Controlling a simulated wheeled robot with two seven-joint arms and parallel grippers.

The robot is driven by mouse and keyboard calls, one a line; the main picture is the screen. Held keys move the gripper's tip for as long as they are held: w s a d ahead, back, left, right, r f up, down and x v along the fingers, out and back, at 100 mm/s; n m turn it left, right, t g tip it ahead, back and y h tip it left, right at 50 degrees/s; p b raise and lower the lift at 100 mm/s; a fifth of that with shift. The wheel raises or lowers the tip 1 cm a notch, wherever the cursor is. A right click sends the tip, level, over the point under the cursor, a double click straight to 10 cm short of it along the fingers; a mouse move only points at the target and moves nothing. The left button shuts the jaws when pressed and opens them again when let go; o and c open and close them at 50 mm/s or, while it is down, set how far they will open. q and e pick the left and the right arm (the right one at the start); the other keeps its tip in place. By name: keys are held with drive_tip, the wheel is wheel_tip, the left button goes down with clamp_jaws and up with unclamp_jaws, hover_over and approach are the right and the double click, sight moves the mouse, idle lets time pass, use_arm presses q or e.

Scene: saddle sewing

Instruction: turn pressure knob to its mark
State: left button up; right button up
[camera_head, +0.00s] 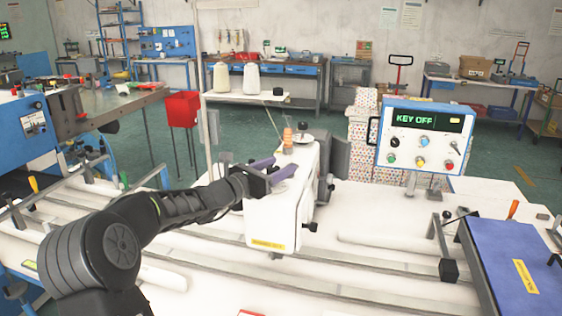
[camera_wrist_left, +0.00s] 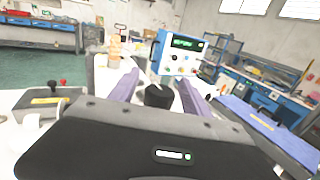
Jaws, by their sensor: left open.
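The white sewing machine head (camera_head: 268,225) stands in the middle of the bench. My left gripper (camera_head: 284,167) reaches in from the left with its purple fingers at the upper part of the machine head. In the left wrist view a black round knob (camera_wrist_left: 157,96) lies between the open fingers of this gripper (camera_wrist_left: 159,78), with gaps showing at its sides. It looks like the pressure knob. I cannot make out its mark or its angle. In the head view the fingers hide the knob. My right gripper is not in view.
A blue-framed control box (camera_head: 425,135) reading KEY OFF stands right of the machine. An orange thread cone (camera_head: 288,136) and a disc (camera_head: 310,137) are behind the fingers. A blue pad (camera_head: 515,262) lies at the right. Long rails cross the white bench.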

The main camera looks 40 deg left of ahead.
use_arm(q)
drive_tip(key=shift+w+d, duration=0.1)
drive_tip(key=shift+w, duration=0.6)
clamp_jaws()
